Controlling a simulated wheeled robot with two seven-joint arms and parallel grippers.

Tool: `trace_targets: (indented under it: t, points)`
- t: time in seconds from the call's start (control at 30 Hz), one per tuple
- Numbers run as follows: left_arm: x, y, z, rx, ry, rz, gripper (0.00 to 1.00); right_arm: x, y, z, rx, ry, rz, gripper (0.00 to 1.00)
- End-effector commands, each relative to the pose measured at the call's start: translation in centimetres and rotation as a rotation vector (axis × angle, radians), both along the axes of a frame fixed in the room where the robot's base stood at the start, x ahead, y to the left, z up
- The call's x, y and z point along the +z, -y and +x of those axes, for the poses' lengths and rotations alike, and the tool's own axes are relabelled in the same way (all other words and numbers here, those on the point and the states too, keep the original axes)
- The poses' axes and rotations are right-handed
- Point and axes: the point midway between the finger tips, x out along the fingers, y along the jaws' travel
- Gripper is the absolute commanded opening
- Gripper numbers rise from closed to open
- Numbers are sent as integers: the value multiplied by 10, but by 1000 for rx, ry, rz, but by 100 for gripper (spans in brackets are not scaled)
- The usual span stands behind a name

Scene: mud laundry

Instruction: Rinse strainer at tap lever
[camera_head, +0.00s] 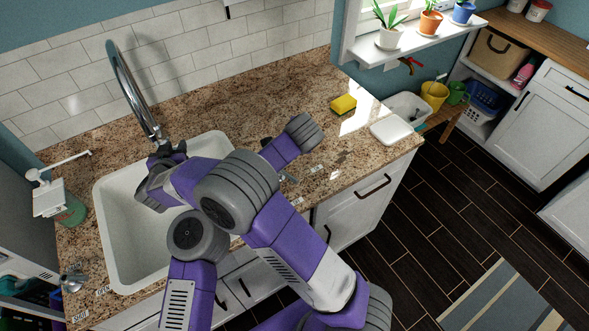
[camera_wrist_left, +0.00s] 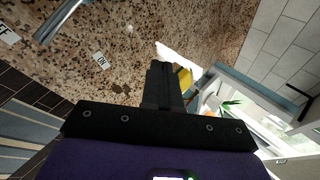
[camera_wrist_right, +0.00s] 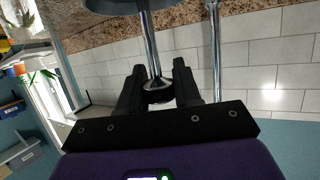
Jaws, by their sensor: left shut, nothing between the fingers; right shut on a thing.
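My right gripper (camera_head: 172,152) is over the back of the white sink (camera_head: 119,264), beside the base of the tall chrome faucet (camera_head: 130,88). In the right wrist view it is shut on a metal handle (camera_wrist_right: 149,45), apparently the strainer's; a grey rounded part (camera_wrist_right: 110,5) shows at the top edge. The strainer is hidden in the head view. The metal tap lever (camera_head: 290,178) is on the counter right of the sink, between ON and OFF labels; it also shows in the left wrist view (camera_wrist_left: 58,20). My left gripper (camera_wrist_left: 162,80) is shut and empty above the counter near the ON label.
A yellow sponge (camera_head: 344,104) and a white dish (camera_head: 391,130) are at the counter's right end. A soap dispenser (camera_head: 62,205) stands left of the sink. Potted plants line the sill (camera_head: 420,35). My arms cover the sink's right side.

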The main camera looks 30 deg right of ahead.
Motion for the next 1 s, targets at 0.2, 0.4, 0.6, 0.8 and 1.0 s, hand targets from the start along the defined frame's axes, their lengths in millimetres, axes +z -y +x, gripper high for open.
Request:
trace_targets:
  t: [0.2, 0.4, 0.6, 0.8, 1.0]
  points:
    - [-10, -2, -37, 444, -540, -210, 0, 0, 0, 0, 0, 0, 0, 0]
    - [3, -23, -41, 566, -723, -242, 0, 0, 0, 0, 0, 0, 0, 0]
    - [9, -33, -38, 585, -766, -246, 0, 0, 0, 0, 0, 0, 0, 0]
    - [-13, -26, -37, 588, -770, -244, 0, 0, 0, 0, 0, 0, 0, 0]
    - [-51, -12, -33, 588, -770, -244, 0, 0, 0, 0, 0, 0, 0, 0]
